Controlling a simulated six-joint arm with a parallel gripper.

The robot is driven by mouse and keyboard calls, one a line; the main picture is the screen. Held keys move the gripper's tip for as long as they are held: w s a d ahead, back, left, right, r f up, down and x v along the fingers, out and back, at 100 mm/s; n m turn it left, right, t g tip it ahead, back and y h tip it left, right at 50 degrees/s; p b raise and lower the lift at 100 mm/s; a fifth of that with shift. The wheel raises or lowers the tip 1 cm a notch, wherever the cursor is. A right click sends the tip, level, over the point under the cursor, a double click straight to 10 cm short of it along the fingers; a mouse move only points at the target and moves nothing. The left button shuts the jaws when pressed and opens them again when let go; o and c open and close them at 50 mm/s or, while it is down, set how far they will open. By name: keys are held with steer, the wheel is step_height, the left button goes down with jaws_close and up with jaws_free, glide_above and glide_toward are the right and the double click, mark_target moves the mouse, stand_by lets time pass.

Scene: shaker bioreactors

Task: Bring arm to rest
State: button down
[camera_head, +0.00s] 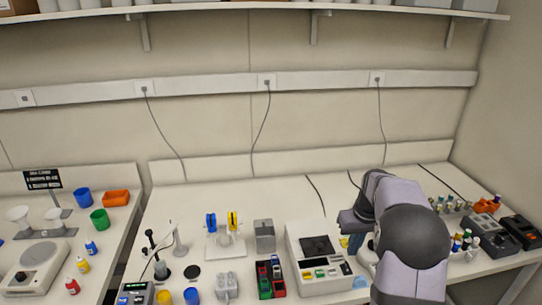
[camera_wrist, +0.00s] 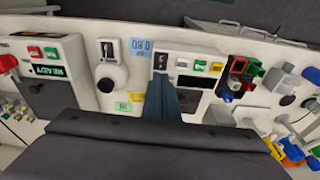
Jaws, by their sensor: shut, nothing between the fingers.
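My arm (camera_head: 413,235) reaches over the right part of the bench in the head view. Its dark wrist end (camera_head: 355,220) hangs just right of the white instrument (camera_head: 293,240). The fingers cover part of the white instrument with coloured buttons (camera_wrist: 200,66). I cannot tell how high they are above it.
A red and green rack (camera_head: 264,280) stands left of the instrument. A device with a display (camera_wrist: 47,71) and a dark round knob (camera_wrist: 106,85) lie left of the fingers in the wrist view. Vials (camera_head: 466,240) and dark devices (camera_head: 497,236) crowd the right end. The bench's back strip (camera_head: 240,195) is mostly clear.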

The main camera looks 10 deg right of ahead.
steer(key=s+a+f+m+g, duration=0.1)
steer(key=s+a+f+m, duration=0.2)
steer(key=s, duration=0.4)
steer(key=s+a+f+m+g, duration=0.1)
steer(key=s+a+f, duration=0.1)
steer(key=s+f, duration=0.4)
steer(key=s+a+r+n+g, duration=0.2)
steer(key=s+a, duration=0.7)
steer(key=s, duration=0.5)
steer(key=shift+w+a+r+n+t+b, duration=0.2)
steer(key=shift+a+r+n+t, duration=0.2)
steer(key=shift+a+r, duration=0.25)
steer(key=shift+w+a+r+n+t+b, duration=0.15)
steer(key=shift+a+r+n+t, duration=0.25)
steer(key=shift+a, duration=0.45)
steer(key=shift+w+a+r+n+t+b, duration=0.1)
steer(key=shift+a+r+n+t+b, duration=0.2)
steer(key=shift+a+r, duration=0.35)
steer(key=shift+a+f, duration=0.1)
